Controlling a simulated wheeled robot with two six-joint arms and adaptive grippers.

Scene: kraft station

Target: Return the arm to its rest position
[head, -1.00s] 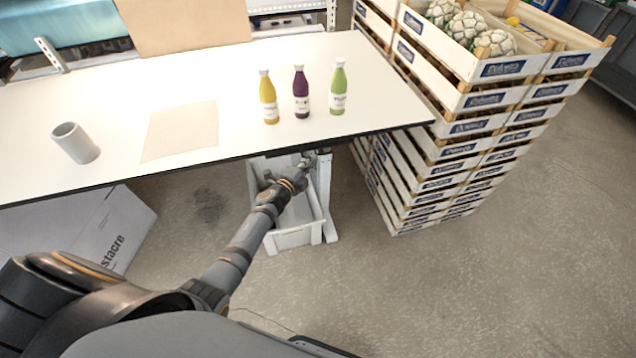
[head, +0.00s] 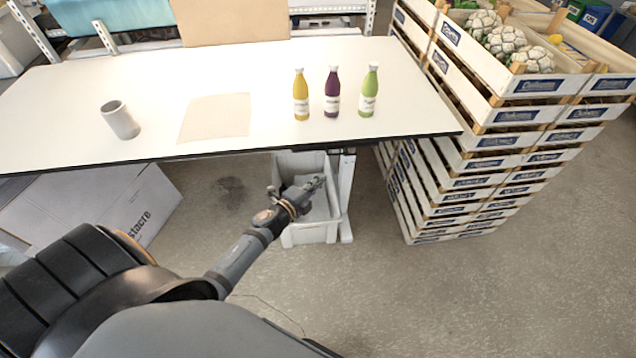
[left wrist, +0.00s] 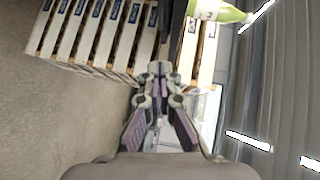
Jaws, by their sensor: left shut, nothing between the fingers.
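My left gripper (head: 318,182) is in front of the table (head: 60,105), below the tabletop's front edge and over the white bin (head: 310,234) on the floor. It is shut and empty; in the left wrist view its fingers (left wrist: 160,72) meet at the tips. My left arm reaches out from the lower left of the head view. My right gripper is not in view.
Yellow (head: 300,97), purple (head: 332,95) and green (head: 369,93) bottles stand upright on the table. Stacked crates (head: 515,115) stand at right. A cardboard box (head: 95,205) is below left.

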